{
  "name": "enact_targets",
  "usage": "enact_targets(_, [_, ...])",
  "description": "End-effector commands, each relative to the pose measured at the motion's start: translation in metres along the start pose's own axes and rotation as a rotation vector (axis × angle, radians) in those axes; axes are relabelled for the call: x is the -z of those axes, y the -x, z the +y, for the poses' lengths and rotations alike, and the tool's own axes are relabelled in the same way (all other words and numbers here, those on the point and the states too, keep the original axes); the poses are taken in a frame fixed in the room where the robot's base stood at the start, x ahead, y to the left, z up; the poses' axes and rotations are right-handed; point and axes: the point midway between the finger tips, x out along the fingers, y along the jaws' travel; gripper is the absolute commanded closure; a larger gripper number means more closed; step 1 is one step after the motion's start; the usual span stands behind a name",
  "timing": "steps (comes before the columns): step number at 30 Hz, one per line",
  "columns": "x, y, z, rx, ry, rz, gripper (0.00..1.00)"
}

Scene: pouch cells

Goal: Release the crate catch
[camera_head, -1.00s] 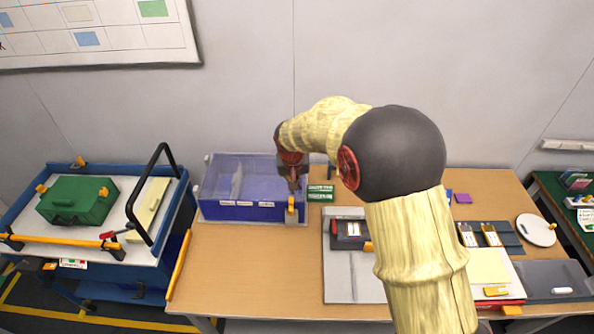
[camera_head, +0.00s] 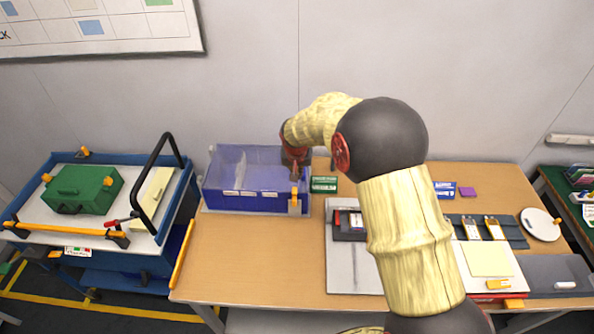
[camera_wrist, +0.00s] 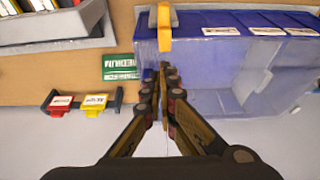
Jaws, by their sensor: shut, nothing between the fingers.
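The blue crate (camera_head: 256,200) stands at the back left of the wooden table, with a see-through upper part and white labels on its front. It also fills the upper right of the wrist view (camera_wrist: 215,48). The orange catch (camera_head: 295,193) is at its front right corner; in the wrist view the catch (camera_wrist: 164,28) stands out past the crate edge. My gripper (camera_head: 295,174) is over the crate's right end, just behind the catch. In the wrist view my gripper (camera_wrist: 164,72) is shut and empty, its tips apart from the catch in the picture. Whether the catch is latched is unclear.
A green label card (camera_head: 324,185) lies right of the crate. Red and yellow tagged pieces (camera_wrist: 78,102) sit in a dark holder nearby. A grey tray (camera_head: 350,265) lies further right. A cart (camera_head: 105,215) with a green case stands left. The table's front left is clear.

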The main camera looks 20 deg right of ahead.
Motion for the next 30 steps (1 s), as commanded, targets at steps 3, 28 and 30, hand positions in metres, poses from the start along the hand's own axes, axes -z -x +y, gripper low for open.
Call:
enact_targets(3, [0.000,-0.020,0.000,0.000,-0.001,-0.001,1.00])
enact_targets(28, [-0.001,-0.043,0.000,0.001,0.001,0.013,1.00])
enact_targets(30, [-0.002,-0.043,0.000,0.001,0.001,0.024,1.00])
